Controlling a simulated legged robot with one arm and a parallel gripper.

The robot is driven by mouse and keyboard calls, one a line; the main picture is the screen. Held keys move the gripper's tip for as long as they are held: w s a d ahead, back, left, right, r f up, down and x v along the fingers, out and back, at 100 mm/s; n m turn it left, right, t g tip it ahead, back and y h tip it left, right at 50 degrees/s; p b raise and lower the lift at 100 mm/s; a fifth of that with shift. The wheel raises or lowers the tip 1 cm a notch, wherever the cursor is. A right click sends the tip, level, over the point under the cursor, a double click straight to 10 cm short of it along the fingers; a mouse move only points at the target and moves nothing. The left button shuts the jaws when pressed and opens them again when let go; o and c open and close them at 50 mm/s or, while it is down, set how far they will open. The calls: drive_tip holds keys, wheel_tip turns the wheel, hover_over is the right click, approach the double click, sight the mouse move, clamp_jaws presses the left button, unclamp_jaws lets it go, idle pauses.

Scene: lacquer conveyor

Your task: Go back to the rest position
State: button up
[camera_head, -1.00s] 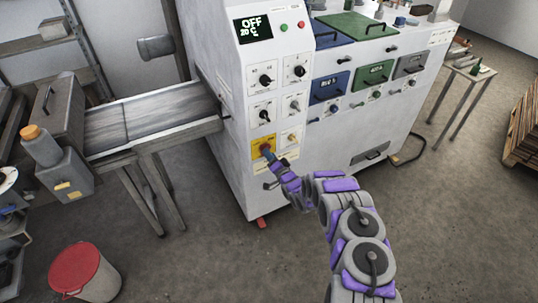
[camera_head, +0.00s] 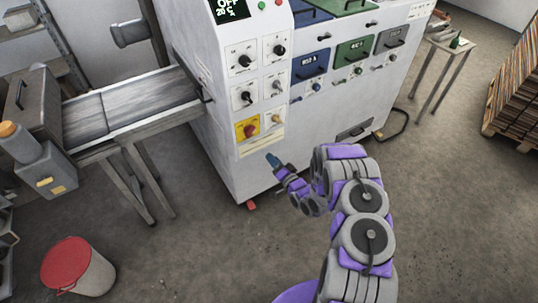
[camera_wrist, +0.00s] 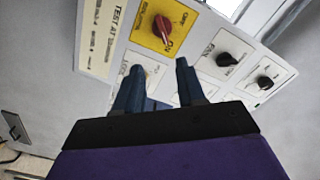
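My gripper (camera_head: 273,160) is in front of the white machine's control panel, just below and to the right of the red rotary switch (camera_head: 250,130) on its yellow plate (camera_head: 240,126). My arm is bent, with the gripper reaching toward the machine. In the wrist view the two dark blue fingers (camera_wrist: 158,64) stand apart with nothing between them, so the gripper is open. The red switch (camera_wrist: 163,29) shows beyond the fingertips, not touched. Black knobs (camera_wrist: 226,59) sit to its right.
The white machine (camera_head: 222,165) stands ahead. A red-lidded bucket (camera_head: 75,265) is on the floor at the lower left. A small table (camera_head: 445,60) and a stacked pallet (camera_head: 512,110) stand at the right. The floor (camera_head: 450,220) on the right is clear.

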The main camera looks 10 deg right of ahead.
drive_tip(key=shift+s+d, duration=0.1)
drive_tip(key=shift+s, duration=0.2)
idle(0.4)
drive_tip(key=w+d+r+n+g+h+b, duration=0.2)
drive_tip(key=d+r+n+g+h, duration=0.1)
drive_tip(key=d+r+g+h, duration=0.3)
drive_tip(key=s+d+r+n+g+h+b, duration=0.15)
drive_tip(key=s+r+g, duration=0.25)
drive_tip(key=s+r, duration=0.5)
drive_tip(key=s+a+r+n+g+b, duration=0.1)
drive_tip(key=s+a+r+g, duration=0.2)
drive_tip(key=s, duration=1.1)
drive_tip(key=s+a+r+n+g+y+b, duration=0.1)
drive_tip(key=s+a+r+g, duration=0.2)
drive_tip(key=s, duration=1.1)
drive_tip(key=s+a+r+n+g+y+b, duration=0.1)
drive_tip(key=s+a+r+g, duration=0.2)
drive_tip(key=s, duration=1.1)
drive_tip(key=a+r, duration=0.2)
drive_tip(key=a, duration=0.2)
drive_tip(key=shift+a, duration=0.1)
